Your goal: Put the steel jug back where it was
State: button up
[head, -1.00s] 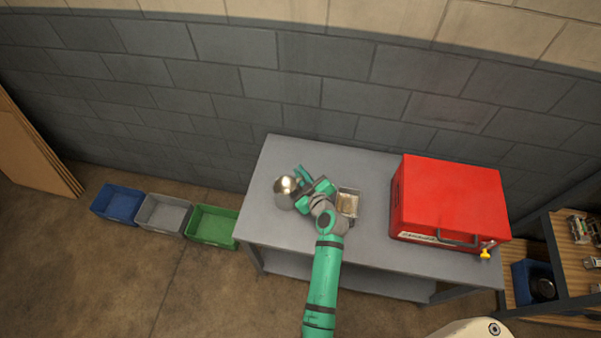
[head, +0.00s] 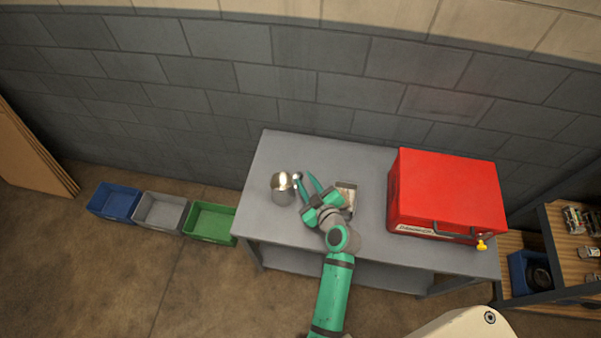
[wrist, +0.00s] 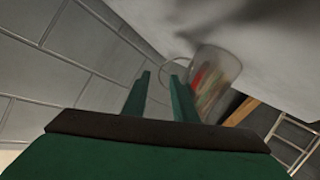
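The steel jug (head: 282,190) stands upright on the left part of the grey bench (head: 375,160). My gripper (head: 306,177) is just right of the jug, its two green fingers spread apart with nothing held between them. In the wrist view the shiny jug (wrist: 217,82) is beyond the right finger, and its thin handle loop (wrist: 163,66) faces my gripper (wrist: 162,78). The handle is close to the fingertips; I cannot tell whether they touch.
A small metal tray (head: 347,190) lies right of my gripper, partly hidden by it. A red case (head: 447,190) fills the bench's right side. Blue (head: 115,202), grey (head: 162,213) and green (head: 210,222) bins stand on the floor at left. The bench's back middle is clear.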

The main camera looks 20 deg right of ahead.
jog(key=s+a, duration=0.1)
jog(key=s, duration=0.2)
jog(key=s+a+f+m, duration=0.1)
jog(key=s+a, duration=0.1)
jog(key=s, duration=0.1)
jog(key=s+a+f+m+h, duration=0.1)
jog(key=s+a, duration=0.1)
jog(key=s, duration=0.1)
jog(key=shift+s+a+f+g, duration=0.2)
jog(key=shift+s+g, duration=0.1)
jog(key=shift+g, duration=0.1)
jog(key=s+a+r+m+h, duration=0.1)
jog(key=s+a+r, duration=0.1)
jog(key=s+a, duration=0.4)
jog(key=s+a+r+m, duration=0.2)
jog(key=s+a, duration=0.2)
jog(key=s, duration=0.5)
jog(key=s+a+r+t+y, duration=0.2)
jog(key=s+a+r, duration=0.4)
jog(key=s+r, duration=0.2)
jog(key=shift+r, duration=0.7)
jog(key=shift+w+a, duration=0.1)
jog(key=shift+w, duration=0.1)
